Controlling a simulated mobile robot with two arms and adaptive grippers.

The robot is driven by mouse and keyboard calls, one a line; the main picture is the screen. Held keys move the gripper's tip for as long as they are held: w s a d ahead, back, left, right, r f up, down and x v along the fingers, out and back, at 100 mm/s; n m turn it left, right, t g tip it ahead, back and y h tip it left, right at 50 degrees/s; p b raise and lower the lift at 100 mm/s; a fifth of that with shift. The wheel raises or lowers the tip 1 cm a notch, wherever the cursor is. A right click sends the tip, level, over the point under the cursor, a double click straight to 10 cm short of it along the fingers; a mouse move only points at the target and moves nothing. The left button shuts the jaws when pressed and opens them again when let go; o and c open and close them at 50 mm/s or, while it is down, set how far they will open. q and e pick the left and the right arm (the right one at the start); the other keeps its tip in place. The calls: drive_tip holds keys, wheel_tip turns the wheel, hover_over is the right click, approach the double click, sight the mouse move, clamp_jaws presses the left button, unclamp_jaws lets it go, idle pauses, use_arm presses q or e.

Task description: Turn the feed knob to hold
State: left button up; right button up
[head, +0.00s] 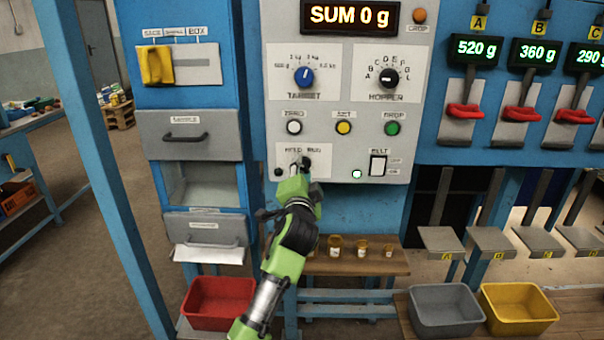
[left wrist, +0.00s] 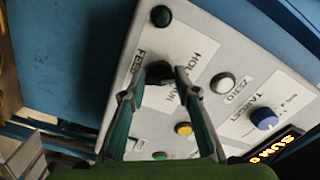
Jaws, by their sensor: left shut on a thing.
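The feed knob (head: 306,161) is a small black knob on the grey control panel (head: 338,175), below the HOLD and RUN labels. My left gripper (head: 302,170) reaches up to it from below and is shut on it. In the left wrist view the dark knob (left wrist: 159,73) sits between the two fingertips of my left gripper (left wrist: 160,78), beside the FEED label. The fingers partly cover the knob and its labels, so I cannot tell which way it points. My right gripper is not in view.
A white zero button (head: 294,127), a yellow button (head: 344,127) and a green drop button (head: 392,129) sit above the knob. A belt switch (head: 378,165) is to the right. The blue target knob (head: 304,76) is higher up. Small jars (head: 361,248) stand on a shelf below.

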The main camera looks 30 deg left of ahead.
use_arm(q)
drive_tip(key=shift+f+n, duration=0.1)
drive_tip(key=shift+n, duration=0.2)
drive_tip(key=shift+c, duration=0.2)
drive_tip(key=o, duration=1.1)
drive_tip(key=v, duration=1.2)
drive_tip(key=shift+s+a, duration=0.1)
